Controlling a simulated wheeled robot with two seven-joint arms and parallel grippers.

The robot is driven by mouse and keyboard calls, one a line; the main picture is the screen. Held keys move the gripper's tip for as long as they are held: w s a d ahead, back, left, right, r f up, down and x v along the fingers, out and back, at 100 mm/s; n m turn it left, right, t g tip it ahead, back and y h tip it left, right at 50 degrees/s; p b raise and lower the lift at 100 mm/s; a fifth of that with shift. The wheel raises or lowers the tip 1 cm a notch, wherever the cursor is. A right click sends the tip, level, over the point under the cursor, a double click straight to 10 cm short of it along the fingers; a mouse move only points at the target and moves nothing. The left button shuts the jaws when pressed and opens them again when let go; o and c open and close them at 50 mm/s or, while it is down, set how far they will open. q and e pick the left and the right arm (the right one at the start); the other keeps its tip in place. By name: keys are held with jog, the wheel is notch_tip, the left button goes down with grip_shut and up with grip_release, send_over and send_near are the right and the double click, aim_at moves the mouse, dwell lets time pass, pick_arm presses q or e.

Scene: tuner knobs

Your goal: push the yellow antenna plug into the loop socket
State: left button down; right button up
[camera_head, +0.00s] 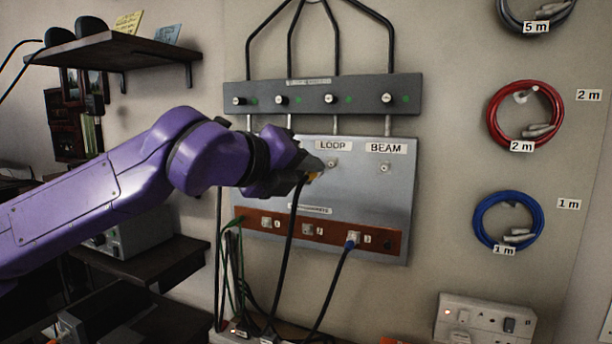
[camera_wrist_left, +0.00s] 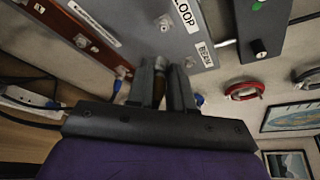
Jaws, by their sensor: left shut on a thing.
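The yellow antenna plug (camera_head: 313,176) is in the jaws of my left gripper (camera_head: 311,170), with a black cable hanging down from it. The loop socket (camera_head: 332,163) is a small round fitting under the LOOP label on the grey panel. The plug is just left of and a little below the socket and looks apart from it. In the left wrist view, my left gripper's fingers (camera_wrist_left: 162,88) are closed around the plug, which is mostly hidden between them. The loop socket (camera_wrist_left: 166,23) shows beyond the fingertips there. My right gripper is not in view.
The beam socket (camera_head: 385,167) is right of the loop socket. A dark strip with several knobs (camera_head: 320,96) is above, and a brown strip with a blue plug (camera_head: 352,239) is below. Coiled red (camera_head: 525,113) and blue cables (camera_head: 507,220) hang at the right.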

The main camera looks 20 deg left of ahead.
aim_at(331, 165)
pick_arm(q)
jog(key=shift+s+d, duration=0.1)
jog(key=shift+s+f+b, duration=0.1)
jog(key=shift+f+b, duration=0.05)
jog(key=shift+b, duration=0.4)
jog(key=shift+w+p, duration=1.2)
jog(key=shift+w, duration=1.75)
jog(key=shift+b, duration=0.4)
jog(key=shift+w+d, duration=0.1)
jog(key=shift+w, duration=0.05)
jog(key=shift+w, duration=0.35)
jog(key=shift+w+p, duration=0.3)
jog(key=shift+p, duration=0.05)
